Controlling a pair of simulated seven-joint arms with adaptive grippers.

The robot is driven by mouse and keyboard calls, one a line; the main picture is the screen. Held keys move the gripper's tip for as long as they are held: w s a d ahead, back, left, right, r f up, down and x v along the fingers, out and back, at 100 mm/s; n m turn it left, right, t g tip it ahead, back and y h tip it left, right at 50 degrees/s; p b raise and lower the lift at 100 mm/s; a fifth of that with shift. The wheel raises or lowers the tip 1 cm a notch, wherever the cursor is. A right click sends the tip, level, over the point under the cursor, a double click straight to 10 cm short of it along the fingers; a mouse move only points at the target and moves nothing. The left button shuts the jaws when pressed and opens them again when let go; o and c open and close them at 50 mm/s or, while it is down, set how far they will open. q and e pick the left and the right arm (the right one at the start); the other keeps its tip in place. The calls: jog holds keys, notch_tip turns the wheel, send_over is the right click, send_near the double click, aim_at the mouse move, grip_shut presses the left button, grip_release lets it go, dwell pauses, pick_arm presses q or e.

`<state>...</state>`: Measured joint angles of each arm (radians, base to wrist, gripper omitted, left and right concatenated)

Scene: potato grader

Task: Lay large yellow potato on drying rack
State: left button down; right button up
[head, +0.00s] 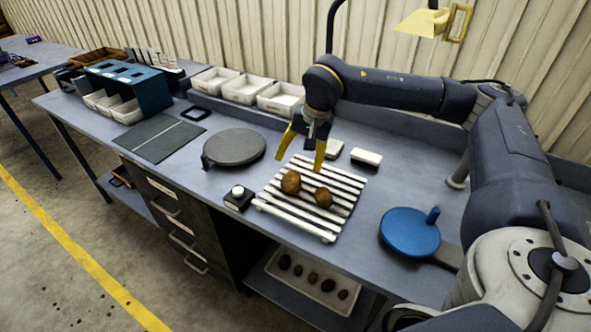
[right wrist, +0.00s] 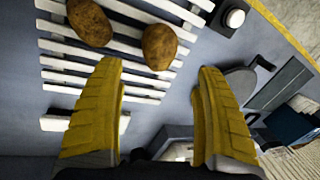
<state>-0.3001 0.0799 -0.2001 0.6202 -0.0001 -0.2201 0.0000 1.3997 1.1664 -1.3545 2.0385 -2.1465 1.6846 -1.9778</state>
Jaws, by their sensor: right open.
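The white slatted drying rack (head: 285,223) lies on the bench. Two brown-yellow potatoes rest on its slats. The left potato (head: 291,182) looks a little more golden; the right potato (head: 324,197) looks browner. In the right wrist view they are the potato (right wrist: 159,46) near the fingers and the potato (right wrist: 90,22) farther left. I cannot tell for sure which is the large yellow one. My right gripper (head: 299,163) is open and empty above the rack's back edge, its yellow fingers (right wrist: 160,66) apart and clear of both potatoes. My left gripper is out of view.
A dark round plate (head: 234,147) and a small black box with a white knob (head: 238,198) stand left of the rack. A blue disc (head: 409,233) lies right. White bins (head: 280,99) line the back. A tray (head: 273,270) of several potatoes sits on the shelf below.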

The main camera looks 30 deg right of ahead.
jog(key=shift+v, duration=1.35)
